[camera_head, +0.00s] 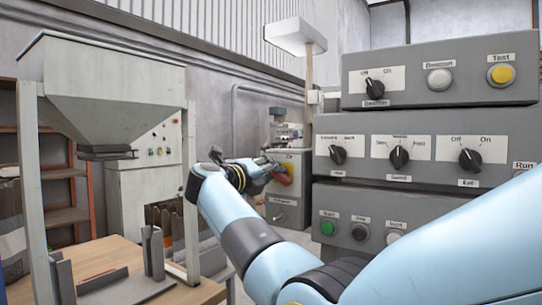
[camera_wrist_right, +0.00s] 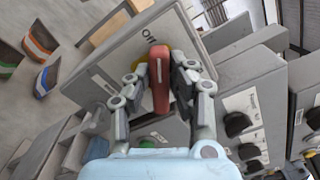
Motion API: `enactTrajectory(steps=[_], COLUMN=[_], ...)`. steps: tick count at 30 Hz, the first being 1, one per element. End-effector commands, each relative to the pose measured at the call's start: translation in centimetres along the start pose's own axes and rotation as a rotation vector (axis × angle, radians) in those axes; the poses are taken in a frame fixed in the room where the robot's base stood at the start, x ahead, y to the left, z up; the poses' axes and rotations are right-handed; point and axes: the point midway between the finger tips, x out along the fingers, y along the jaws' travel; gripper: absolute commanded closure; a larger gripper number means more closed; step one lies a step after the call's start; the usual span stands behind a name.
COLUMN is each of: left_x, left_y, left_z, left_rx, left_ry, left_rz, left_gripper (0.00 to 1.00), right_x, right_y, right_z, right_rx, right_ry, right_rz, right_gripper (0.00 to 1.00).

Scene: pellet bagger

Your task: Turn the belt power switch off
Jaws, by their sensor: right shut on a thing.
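The belt power switch is a red handle (camera_wrist_right: 160,82) over a yellow round base on a grey box (camera_wrist_right: 112,58). In the right wrist view an "Off" label shows just above the handle's upper end. My right gripper (camera_wrist_right: 160,78) is shut on the red handle, with a finger on each side. In the head view my right gripper (camera_head: 268,168) reaches the grey box with the yellow plate (camera_head: 291,159) at mid-distance, and the red handle is mostly hidden by it. Whether the handle points exactly at a mark cannot be told. My left gripper is not in view.
A grey control stack (camera_head: 425,150) with several knobs and buttons stands close on the right, beside my right arm. A hopper (camera_head: 100,90) on a frame stands at left, over a wooden table (camera_head: 105,255).

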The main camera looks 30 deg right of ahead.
Motion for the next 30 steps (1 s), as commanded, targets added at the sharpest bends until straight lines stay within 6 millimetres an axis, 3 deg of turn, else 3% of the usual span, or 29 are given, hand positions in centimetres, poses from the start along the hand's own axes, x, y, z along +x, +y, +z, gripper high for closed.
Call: enactTrajectory(steps=[3, 12, 30], left_x=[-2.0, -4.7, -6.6], left_y=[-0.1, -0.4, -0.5], left_z=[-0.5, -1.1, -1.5], left_rx=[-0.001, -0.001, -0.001], left_ry=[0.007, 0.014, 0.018], left_rz=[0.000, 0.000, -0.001], left_gripper=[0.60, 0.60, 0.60], right_x=[0.1, 0.1, 0.1], right_y=[-0.3, 0.1, 0.6], right_z=[0.1, 0.0, -0.3], right_rx=[-0.113, -0.360, -0.563], right_ry=[0.002, 0.002, 0.004], right_rz=[-0.001, -0.002, -0.003], right_gripper=[1.00, 1.00, 1.00])
